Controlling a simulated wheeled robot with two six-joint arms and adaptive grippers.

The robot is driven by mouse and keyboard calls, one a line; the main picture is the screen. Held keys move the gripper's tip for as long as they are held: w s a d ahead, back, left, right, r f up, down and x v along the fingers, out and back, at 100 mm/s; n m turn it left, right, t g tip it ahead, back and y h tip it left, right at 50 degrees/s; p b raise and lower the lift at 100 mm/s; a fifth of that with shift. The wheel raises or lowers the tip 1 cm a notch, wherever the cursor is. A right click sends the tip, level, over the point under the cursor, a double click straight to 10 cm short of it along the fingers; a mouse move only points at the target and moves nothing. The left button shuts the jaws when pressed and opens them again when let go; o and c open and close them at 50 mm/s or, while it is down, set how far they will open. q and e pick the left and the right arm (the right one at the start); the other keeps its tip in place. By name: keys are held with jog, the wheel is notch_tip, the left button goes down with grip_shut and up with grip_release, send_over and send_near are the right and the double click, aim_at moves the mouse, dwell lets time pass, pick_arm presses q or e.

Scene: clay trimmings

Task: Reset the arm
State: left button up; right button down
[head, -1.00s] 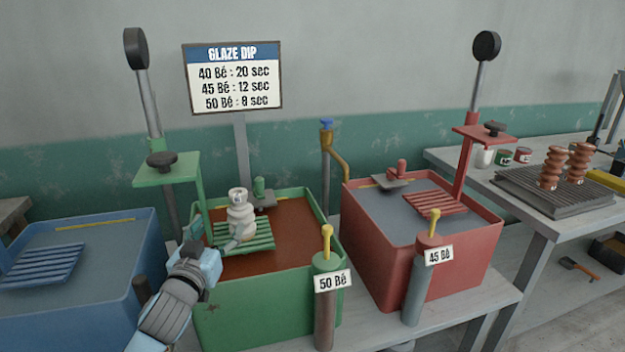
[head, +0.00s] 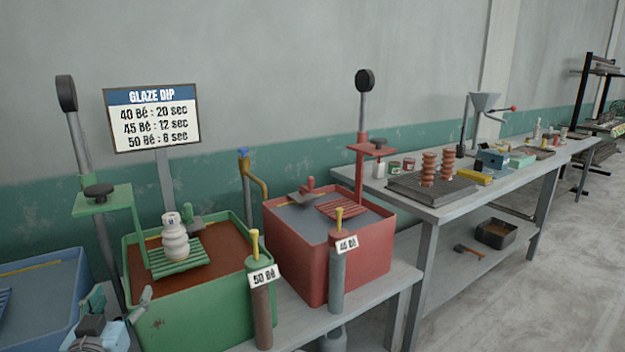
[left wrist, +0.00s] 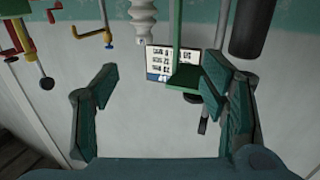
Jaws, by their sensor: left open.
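My left gripper (head: 120,302) is low at the left of the head view, in front of the green tank. Its two teal fingers are spread wide with nothing between them in the left wrist view (left wrist: 158,90). A white ribbed clay piece (head: 174,242) stands upright on the green slatted rack (head: 192,264) over the green tank, apart from the gripper. The piece also shows at the top of the left wrist view (left wrist: 143,22), which appears upside down. My right gripper is in neither view.
The green tank (head: 200,317) holds brown glaze. A blue tank (head: 45,325) is left and a red tank (head: 310,262) right. A post marked 50 Bé (head: 260,315) stands in front. The sign (head: 152,118) and green lever stand (head: 103,204) rise behind. Floor at right is clear.

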pick_arm(q)
jog(key=s+d+f+m+g+h, duration=0.1)
jog(key=s+d+f+g, duration=0.25)
jog(key=s+f, duration=0.5)
jog(key=s+d+f+g, duration=0.2)
jog(key=s+f+g, duration=0.25)
jog(key=f, duration=0.65)
jog(key=s+d+f+m+g+h, duration=0.1)
jog(key=s+d+f+g, duration=0.25)
jog(key=s, duration=0.55)
jog(key=s+d+f+m+g+h, duration=0.1)
jog(key=s+d+f+g, duration=0.3)
jog(key=s, duration=0.6)
jog(key=s+a+f+p, duration=0.1)
jog(key=a+f+p, duration=0.2)
jog(key=f, duration=1.5)
jog(key=s+f+p, duration=0.2)
jog(key=s+f, duration=0.7)
jog(key=s, duration=0.4)
jog(key=shift+s+a+f+g, duration=0.2)
jog(key=shift+s+f+g, duration=0.1)
jog(key=shift+s+g, duration=0.1)
